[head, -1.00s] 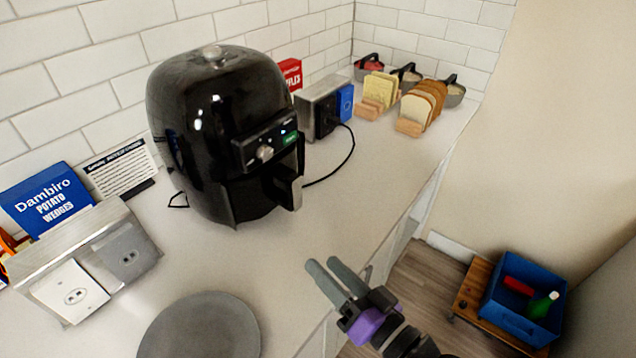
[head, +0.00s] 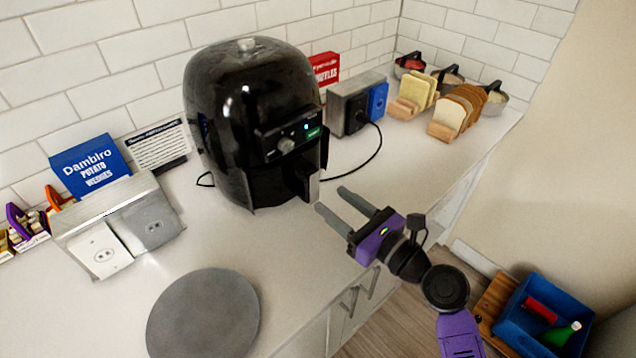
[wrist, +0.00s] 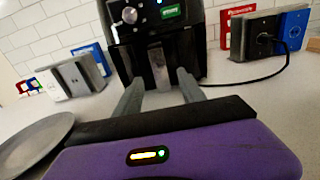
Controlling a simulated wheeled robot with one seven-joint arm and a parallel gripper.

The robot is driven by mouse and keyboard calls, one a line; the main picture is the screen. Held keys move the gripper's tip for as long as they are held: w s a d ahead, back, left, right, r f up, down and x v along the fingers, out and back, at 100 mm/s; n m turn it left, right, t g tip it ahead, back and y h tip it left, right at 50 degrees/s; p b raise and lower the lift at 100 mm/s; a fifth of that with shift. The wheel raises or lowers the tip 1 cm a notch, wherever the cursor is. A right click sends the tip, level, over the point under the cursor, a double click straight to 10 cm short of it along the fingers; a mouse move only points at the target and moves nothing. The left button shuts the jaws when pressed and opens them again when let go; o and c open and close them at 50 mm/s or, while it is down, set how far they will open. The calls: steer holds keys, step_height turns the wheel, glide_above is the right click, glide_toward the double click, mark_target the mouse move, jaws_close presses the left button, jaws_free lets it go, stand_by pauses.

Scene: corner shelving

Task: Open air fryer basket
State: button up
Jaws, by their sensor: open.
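A black air fryer (head: 225,110) stands on the white counter, with its control panel and basket handle facing the right front. The basket (head: 265,185) looks shut in its body. The handle (head: 305,180) sticks out from the basket; it also shows straight ahead in the wrist view (wrist: 159,68). My gripper (head: 329,198) is open and empty, its two grey fingers pointing at the handle from the right front. In the wrist view the fingers (wrist: 160,95) appear on both sides below the handle. A gap seems to remain between fingertips and handle.
A grey round plate (head: 203,315) lies on the counter (head: 290,260) in front. Outlet boxes (head: 118,225) and a blue Dambiro box (head: 88,165) stand left. Another outlet box (head: 352,105) with a black cord, bread racks (head: 445,130) and bowls stand behind right.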

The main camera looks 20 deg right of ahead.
mark_target(314, 186)
steer(key=x, duration=0.7)
steer(key=shift+w+a+p, duration=0.15)
steer(key=shift+w+p, duration=0.2)
steer(key=shift+p, duration=0.05)
jaws_close()
stand_by(1.1)
